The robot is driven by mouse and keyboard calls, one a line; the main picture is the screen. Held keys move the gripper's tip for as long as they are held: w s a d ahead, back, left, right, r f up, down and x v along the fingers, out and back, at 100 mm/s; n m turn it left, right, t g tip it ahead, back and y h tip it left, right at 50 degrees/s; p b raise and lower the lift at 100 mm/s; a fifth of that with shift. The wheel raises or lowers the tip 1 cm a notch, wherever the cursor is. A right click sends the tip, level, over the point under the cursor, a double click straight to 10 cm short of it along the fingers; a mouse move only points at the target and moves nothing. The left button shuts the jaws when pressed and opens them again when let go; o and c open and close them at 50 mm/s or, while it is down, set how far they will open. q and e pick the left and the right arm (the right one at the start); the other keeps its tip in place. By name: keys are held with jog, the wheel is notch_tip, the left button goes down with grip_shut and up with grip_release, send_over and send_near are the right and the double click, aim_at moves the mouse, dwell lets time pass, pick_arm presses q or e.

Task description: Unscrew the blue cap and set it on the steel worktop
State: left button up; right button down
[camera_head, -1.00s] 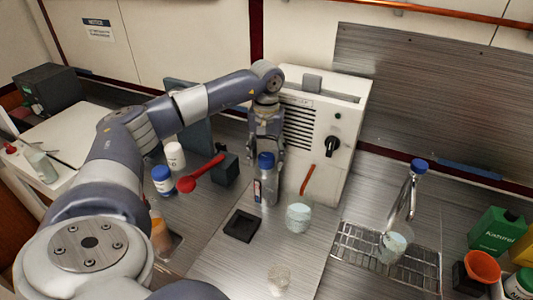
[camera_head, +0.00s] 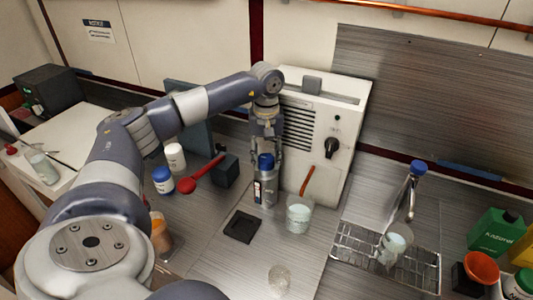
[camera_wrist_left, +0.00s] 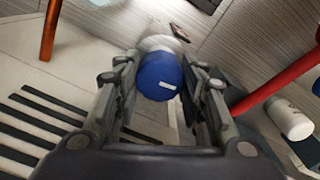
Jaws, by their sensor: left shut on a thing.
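The blue cap (camera_head: 265,160) sits on top of a silver bottle (camera_head: 265,189) with a dark label, upright on the steel worktop (camera_head: 215,262). My left gripper (camera_head: 267,150) comes down from above and behind the cap. In the left wrist view the blue cap (camera_wrist_left: 159,76) lies between the two fingers of my left gripper (camera_wrist_left: 160,85), which are shut on it. The bottle below is mostly hidden by the cap in that view. My right gripper is not in view.
A white appliance (camera_head: 325,125) stands right behind the bottle. A glass beaker (camera_head: 298,213) is to its right and a black square tray (camera_head: 241,227) in front. The worktop's front is mostly clear, with a small glass (camera_head: 279,279).

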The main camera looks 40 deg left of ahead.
aim_at(267, 158)
pick_arm(q)
jog(key=shift+r, duration=0.15)
jog(key=shift+r+p, duration=1.85)
jog(key=shift+r, duration=0.5)
jog(key=shift+f, duration=0.1)
